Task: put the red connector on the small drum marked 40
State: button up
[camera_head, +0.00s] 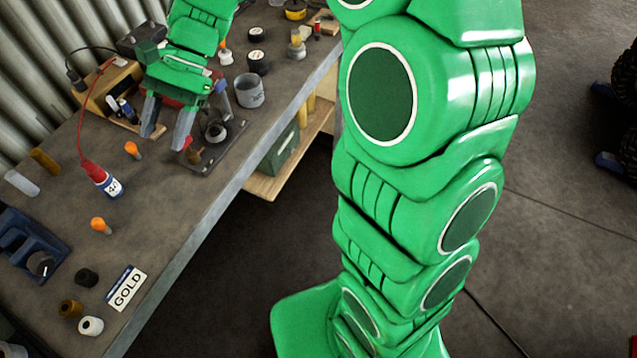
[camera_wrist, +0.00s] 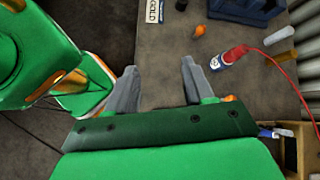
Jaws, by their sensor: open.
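The red connector (camera_head: 92,168) is at the end of a red cable, against one end of the small white-and-blue drum marked 40 (camera_head: 108,184) on the bench. In the wrist view the red connector (camera_wrist: 237,52) and the drum (camera_wrist: 219,61) also adjoin at the right. I cannot tell whether the connector is fully seated. My gripper (camera_head: 167,130) is open above the bench, to the right of the drum in the head view. In the wrist view nothing lies between its fingers (camera_wrist: 158,68).
The red cable runs to a tan box (camera_head: 105,88) behind. A dark plate with fittings (camera_head: 222,150) and a grey cup (camera_head: 249,92) stand near my gripper. Orange-topped pieces (camera_head: 100,226), a GOLD sign (camera_head: 126,289) and a blue holder (camera_head: 30,240) occupy the near bench.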

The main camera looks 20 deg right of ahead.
jog(key=s+d+n+t+h, duration=0.2)
jog(key=s+d+n+h, duration=0.1)
jog(key=s+d, duration=0.7)
jog(key=s+d+f+n+t+h, duration=0.1)
jog(key=s+d+h, duration=0.3)
jog(key=s+d, duration=0.7)
jog(key=d+n+t, duration=0.1)
jog(key=d, duration=0.4)
jog(key=shift+s+d+n, duration=0.15)
jog(key=shift+d+n, duration=0.15)
jog(key=shift+n, duration=0.1)
jog(key=shift+f, duration=0.1)
